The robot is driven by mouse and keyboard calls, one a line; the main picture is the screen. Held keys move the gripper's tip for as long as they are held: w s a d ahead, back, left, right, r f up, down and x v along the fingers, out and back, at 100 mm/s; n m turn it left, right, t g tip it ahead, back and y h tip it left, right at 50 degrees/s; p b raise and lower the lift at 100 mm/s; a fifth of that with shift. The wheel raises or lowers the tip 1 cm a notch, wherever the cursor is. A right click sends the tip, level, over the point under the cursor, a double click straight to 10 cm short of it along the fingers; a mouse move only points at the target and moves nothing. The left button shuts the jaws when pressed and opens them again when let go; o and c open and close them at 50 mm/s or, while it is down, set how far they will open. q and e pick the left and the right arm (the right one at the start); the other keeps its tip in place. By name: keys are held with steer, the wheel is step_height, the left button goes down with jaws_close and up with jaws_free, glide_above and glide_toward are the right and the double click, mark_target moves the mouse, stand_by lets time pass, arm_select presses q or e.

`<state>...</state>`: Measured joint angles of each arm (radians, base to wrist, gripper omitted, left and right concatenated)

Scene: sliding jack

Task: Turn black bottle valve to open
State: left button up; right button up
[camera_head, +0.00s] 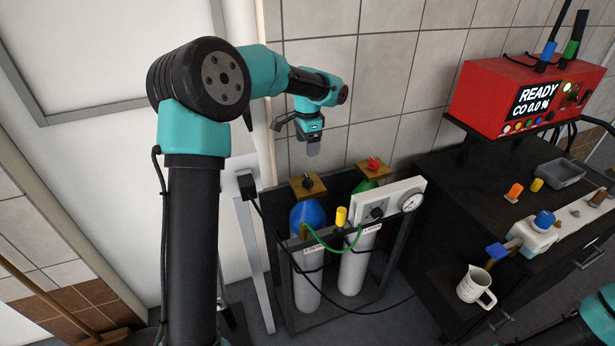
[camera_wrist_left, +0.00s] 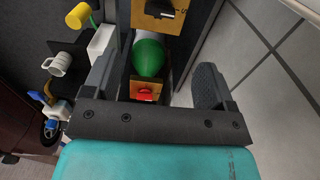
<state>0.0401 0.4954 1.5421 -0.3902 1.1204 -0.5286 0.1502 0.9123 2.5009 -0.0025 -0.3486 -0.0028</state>
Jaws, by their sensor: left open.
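The black valve (camera_head: 308,183) sits on a wooden plate above the blue-topped bottle (camera_head: 307,214), left of the green-topped bottle. My left gripper (camera_head: 312,148) is above the black valve, pointing down and apart from it. In the left wrist view my left gripper (camera_wrist_left: 156,82) has its fingers spread wide with nothing held. The black valve (camera_wrist_left: 166,14) shows there at the top edge, partly cut off, beyond the fingertips. The red valve (camera_head: 373,163) is on the other plate; it also shows in the left wrist view (camera_wrist_left: 145,95). My right gripper is out of view.
The bottles stand in a dark rack against the tiled wall. A gauge panel (camera_head: 411,201) and a yellow knob (camera_head: 341,215) are at its front, with a green hose. A dark bench with a white jug (camera_head: 476,286) and a red READY device (camera_head: 521,97) are to the right.

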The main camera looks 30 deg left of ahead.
mark_target(308, 177)
arm_select(q)
step_height(308, 177, down, 13)
steer(key=shift+f, duration=0.15)
stand_by(0.4)
steer(key=c, duration=0.9)
steer(key=shift+c, duration=0.2)
